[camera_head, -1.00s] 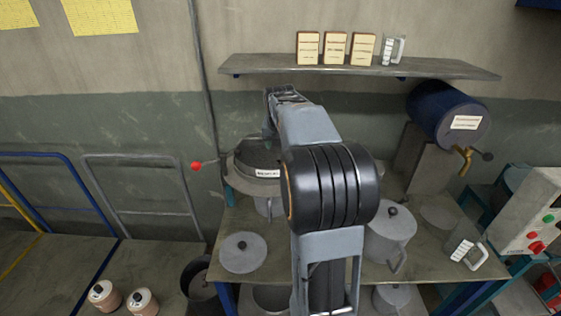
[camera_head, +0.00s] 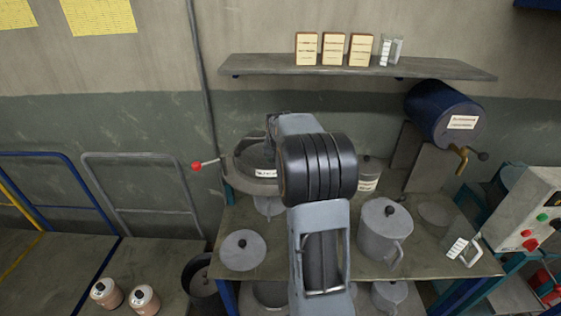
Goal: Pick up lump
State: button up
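No lump can be clearly made out. A round grey pan (camera_head: 243,185) with a white label and a red-knobbed lever stands at the back left of the bench. Grey matter (camera_head: 252,158) shows inside its rim, but I cannot tell whether it is a lump. My gripper (camera_head: 271,132) is at the far end of my arm, over the pan's right side. It is small, dark and partly hidden by my arm, so its fingers and anything between them cannot be made out.
On the bench (camera_head: 330,262) stand a lidded grey pot (camera_head: 384,235), a round lid (camera_head: 243,250), a labelled canister (camera_head: 368,175) and a clear jug (camera_head: 462,245). A shelf (camera_head: 350,67) overhangs the back. A blue drum (camera_head: 440,112) with a tap is at right.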

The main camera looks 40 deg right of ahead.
jog(key=shift+f, duration=0.15)
jog(key=shift+s+f, duration=0.1)
jog(key=shift+s, duration=0.05)
jog(key=c, duration=0.7)
jog(key=shift+a, duration=0.1)
jog(key=shift+c, duration=1.3)
